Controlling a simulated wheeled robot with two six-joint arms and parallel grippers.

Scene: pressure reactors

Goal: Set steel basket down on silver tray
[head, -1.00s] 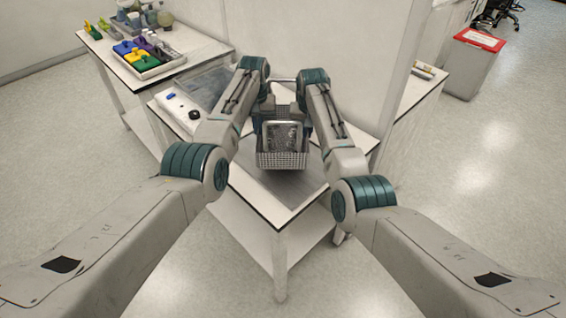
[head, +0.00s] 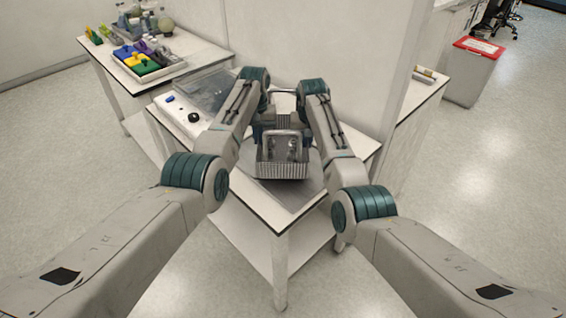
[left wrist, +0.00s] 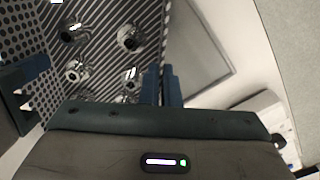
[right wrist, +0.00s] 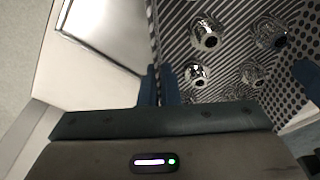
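The steel basket (head: 283,170) is a perforated metal box between my two grippers, over the silver tray (head: 318,178) on the near table. Several shiny metal reactors stand inside it, clear in the left wrist view (left wrist: 130,38) and the right wrist view (right wrist: 205,35). My left gripper (left wrist: 163,82) is shut on one side wall of the basket. My right gripper (right wrist: 160,82) is shut on the opposite side. The tray shows beside the basket in the left wrist view (left wrist: 208,62). I cannot tell whether the basket's underside touches the tray.
A device with a black knob (head: 194,117) and a flat plate stands on the table's left part. A second table (head: 100,50) at back left holds coloured blocks and bottles. A wall (head: 320,45) rises behind. A red-topped bin (head: 472,70) stands at the right.

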